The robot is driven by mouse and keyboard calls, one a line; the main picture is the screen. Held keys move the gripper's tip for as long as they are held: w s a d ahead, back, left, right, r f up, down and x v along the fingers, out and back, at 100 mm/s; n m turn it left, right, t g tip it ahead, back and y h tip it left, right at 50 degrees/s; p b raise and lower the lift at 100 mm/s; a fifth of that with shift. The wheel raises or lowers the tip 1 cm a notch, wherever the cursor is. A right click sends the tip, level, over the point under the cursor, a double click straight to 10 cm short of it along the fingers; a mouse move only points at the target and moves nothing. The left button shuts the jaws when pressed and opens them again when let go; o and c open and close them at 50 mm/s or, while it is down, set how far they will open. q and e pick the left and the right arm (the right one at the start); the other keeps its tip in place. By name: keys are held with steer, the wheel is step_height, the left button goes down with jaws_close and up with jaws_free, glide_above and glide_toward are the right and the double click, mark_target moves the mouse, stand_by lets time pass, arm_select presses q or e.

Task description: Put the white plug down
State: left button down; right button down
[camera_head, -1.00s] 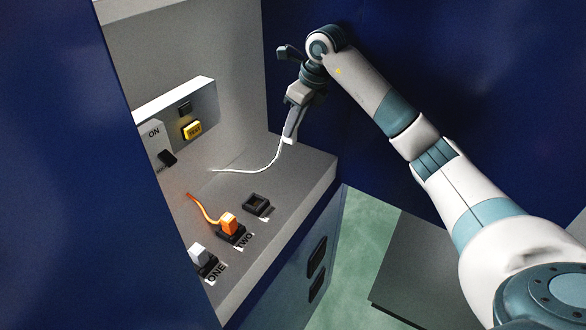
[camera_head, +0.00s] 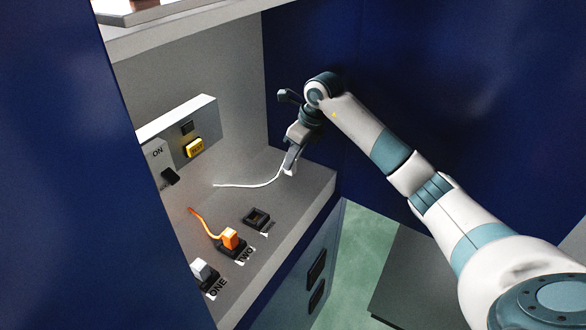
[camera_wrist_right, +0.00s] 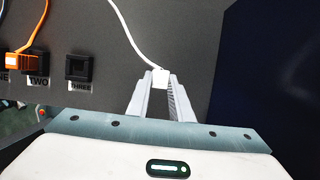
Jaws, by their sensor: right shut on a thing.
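My right gripper (camera_head: 290,160) is shut on the white plug (camera_head: 289,169), near the far right end of the grey shelf. The plug also shows between the two fingers in the right wrist view (camera_wrist_right: 160,77). A white cable (camera_head: 250,185) runs from the plug to the left towards the back wall. The plug is close to the shelf surface; whether it touches cannot be told. My left gripper is not in view.
On the grey shelf (camera_head: 300,200) are an empty black socket (camera_head: 257,219) labelled THREE, an orange plug (camera_head: 230,238) in socket TWO and another white plug (camera_head: 200,269) at ONE. A yellow button (camera_head: 195,148) and a black switch (camera_head: 170,177) are behind. Shelf around the gripper is clear.

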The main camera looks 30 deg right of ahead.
mark_target(295, 166)
steer(key=shift+f+p, duration=0.85)
steer(key=shift+f, duration=1.2)
steer(key=shift+f, duration=0.2)
steer(key=c, duration=1.6)
jaws_free()
steer(key=shift+r, duration=0.15)
